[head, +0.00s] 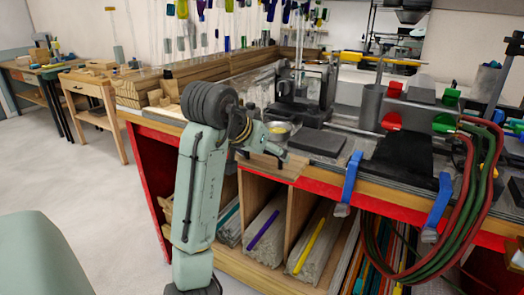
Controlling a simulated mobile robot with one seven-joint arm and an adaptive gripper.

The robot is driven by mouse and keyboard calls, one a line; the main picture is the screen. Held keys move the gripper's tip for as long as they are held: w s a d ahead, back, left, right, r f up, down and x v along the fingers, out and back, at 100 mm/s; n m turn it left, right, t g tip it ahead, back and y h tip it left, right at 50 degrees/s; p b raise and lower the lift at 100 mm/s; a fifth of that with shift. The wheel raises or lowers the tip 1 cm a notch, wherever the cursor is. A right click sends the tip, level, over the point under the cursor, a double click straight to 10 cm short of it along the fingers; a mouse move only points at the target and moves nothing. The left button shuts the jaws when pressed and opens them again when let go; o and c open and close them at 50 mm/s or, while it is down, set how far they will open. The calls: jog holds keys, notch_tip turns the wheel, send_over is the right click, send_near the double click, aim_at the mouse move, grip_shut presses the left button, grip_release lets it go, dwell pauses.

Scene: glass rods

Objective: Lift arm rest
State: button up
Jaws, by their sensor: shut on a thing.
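My gripper (281,154) is at the front edge of the workbench, pointing down and to the right. Its jaws are shut at the flat wooden board that looks like the arm rest (262,168). The board juts out over the bench front, level or nearly so. The exact contact between the fingers and the board is too small to make out. I cannot tell whether the board is clear of the bench top.
A dark block (316,141) and a small bowl (276,132) lie close behind my gripper. Blue clamps (350,177) and hanging hoses (467,190) are to the right. Rods (318,240) fill the shelves below. Open floor (75,190) is at left.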

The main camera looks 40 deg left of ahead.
jog(key=shift+w+d+r, duration=0.1)
jog(key=shift+w+d, duration=0.05)
jog(key=shift+w, duration=0.05)
jog(key=o, duration=1.4)
jog(key=shift+s+r, duration=0.15)
jog(key=shift+s, duration=0.05)
jog(key=v, duration=1.1)
jog(key=shift+s+d+r, duration=0.1)
jog(key=shift+d+r, duration=0.05)
jog(key=shift+r, duration=0.05)
